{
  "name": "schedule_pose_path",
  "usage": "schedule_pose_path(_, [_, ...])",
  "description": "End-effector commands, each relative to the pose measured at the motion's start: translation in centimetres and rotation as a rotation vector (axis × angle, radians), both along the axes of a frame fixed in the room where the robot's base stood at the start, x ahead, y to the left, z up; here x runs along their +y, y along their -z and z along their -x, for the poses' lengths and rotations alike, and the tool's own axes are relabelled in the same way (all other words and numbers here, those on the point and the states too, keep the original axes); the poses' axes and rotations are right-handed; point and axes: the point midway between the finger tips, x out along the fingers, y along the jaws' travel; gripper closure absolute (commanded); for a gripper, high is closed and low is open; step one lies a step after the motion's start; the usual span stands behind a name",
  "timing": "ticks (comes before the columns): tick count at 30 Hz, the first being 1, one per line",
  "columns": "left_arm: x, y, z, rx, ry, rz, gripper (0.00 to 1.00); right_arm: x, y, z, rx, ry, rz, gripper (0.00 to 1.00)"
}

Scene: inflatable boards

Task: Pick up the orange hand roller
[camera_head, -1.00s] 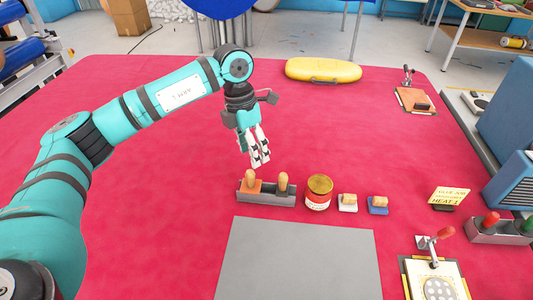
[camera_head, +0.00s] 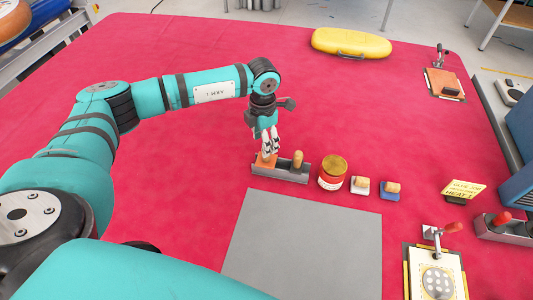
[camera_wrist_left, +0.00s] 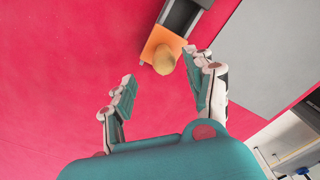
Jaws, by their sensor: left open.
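The orange hand roller (camera_head: 262,163) sits at the left end of a dark grey holder (camera_head: 285,176) on the red table. In the left wrist view its orange body (camera_wrist_left: 153,39) and round wooden handle (camera_wrist_left: 164,61) show at the upper middle. My left gripper (camera_head: 270,148) is above the roller and partly covers it in the head view. In the left wrist view its two fingers (camera_wrist_left: 165,78) are spread, with the handle just beyond the gap, toward the right finger. Nothing is held. My right gripper is not in view.
A second wooden-handled tool (camera_head: 298,159) stands in the holder's right part. A red-and-gold can (camera_head: 332,174) and two small wooden-handled blocks (camera_head: 360,186) (camera_head: 391,190) stand to the right. A grey mat (camera_head: 300,245) lies in front. The table left of the holder is clear.

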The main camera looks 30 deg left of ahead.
Motion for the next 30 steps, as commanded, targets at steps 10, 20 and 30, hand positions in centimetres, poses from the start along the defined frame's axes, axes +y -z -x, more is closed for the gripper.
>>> schedule_pose_path(10, [-0.9, 4.2, -0.1, 0.004, -0.002, 0.0, 0.45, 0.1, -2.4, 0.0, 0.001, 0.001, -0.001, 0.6])
schedule_pose_path(20, [-0.9, 5.3, -0.2, 0.0, 0.0, 0.0, 0.45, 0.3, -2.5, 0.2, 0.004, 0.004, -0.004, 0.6])
schedule_pose_path(30, [-0.9, 5.2, -0.2, 0.001, -0.001, 0.001, 0.89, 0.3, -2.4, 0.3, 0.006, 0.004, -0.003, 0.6])
